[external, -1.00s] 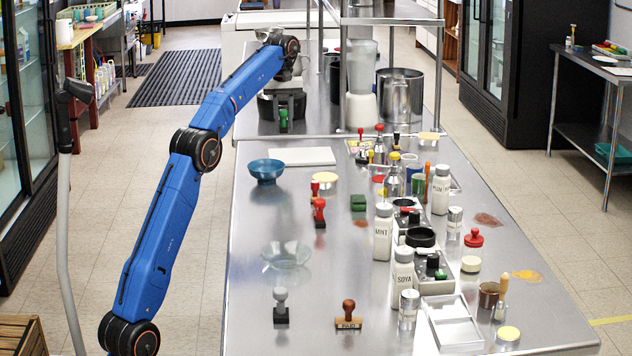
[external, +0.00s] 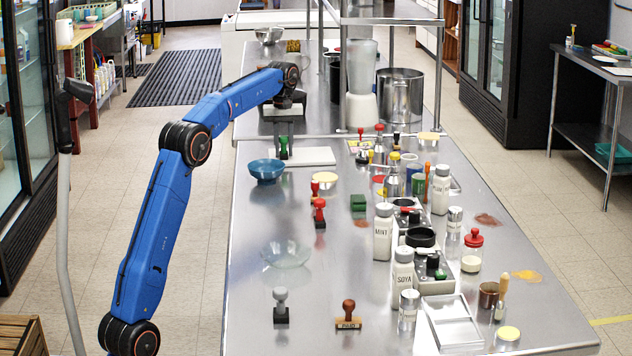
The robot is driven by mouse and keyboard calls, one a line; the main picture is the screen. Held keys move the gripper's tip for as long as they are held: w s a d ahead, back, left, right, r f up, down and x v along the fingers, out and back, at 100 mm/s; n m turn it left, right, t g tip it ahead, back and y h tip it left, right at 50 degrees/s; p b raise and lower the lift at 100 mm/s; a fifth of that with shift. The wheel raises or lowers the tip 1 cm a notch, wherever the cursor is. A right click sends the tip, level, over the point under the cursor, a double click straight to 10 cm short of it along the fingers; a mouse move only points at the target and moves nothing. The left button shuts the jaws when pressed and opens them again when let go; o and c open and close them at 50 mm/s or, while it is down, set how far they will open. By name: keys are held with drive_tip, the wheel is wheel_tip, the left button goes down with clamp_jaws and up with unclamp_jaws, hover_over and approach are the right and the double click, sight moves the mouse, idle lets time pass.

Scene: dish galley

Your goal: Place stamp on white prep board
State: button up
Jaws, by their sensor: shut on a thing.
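The white prep board (external: 312,156) lies flat on the steel counter, behind and right of the blue bowl. A stamp with a green handle (external: 283,149) hangs upright below my gripper (external: 284,136) at the board's left part. My gripper points down and is shut on this stamp. The stamp's lower end appears at or just above the board's surface; I cannot tell whether it touches. The fingertips are small and partly hidden in this view.
A blue bowl (external: 266,170) stands close in front of the board's left end. Red-handled stamps (external: 319,213), a green block (external: 358,202) and a clear glass bowl (external: 286,254) stand nearer. Shakers and bottles crowd the right. The board's right half is clear.

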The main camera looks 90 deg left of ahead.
drive_tip(key=shift+f, duration=0.1)
drive_tip(key=o, duration=1)
drive_tip(key=shift+o, duration=0.2)
drive_tip(key=shift+r, duration=3.9)
